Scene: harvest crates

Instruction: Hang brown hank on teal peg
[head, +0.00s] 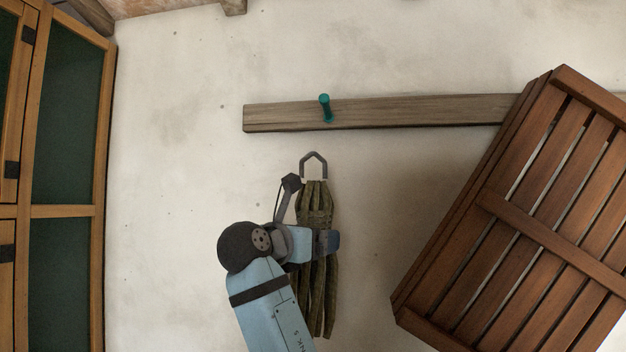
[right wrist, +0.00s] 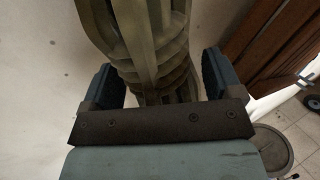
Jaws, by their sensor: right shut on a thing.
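The brown hank (head: 317,205) hangs upright from a dark loop (head: 313,163) at its top, with its strands falling below. My right gripper (head: 318,241) is shut on the hank around its middle, in front of the pale wall. The right wrist view also shows the hank (right wrist: 145,40) between the two fingers of the right gripper (right wrist: 155,85). The teal peg (head: 325,107) sticks out of a wooden rail, above and slightly right of the loop. The loop is apart from the peg in the picture, and the peg is bare. My left gripper is not in view.
The wooden rail (head: 420,112) runs across the wall. A brown slatted crate (head: 490,205) stands tilted at the right and covers part of the rail. A wood-framed cabinet with green panels (head: 72,212) is at the far left. The wall around the peg is clear.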

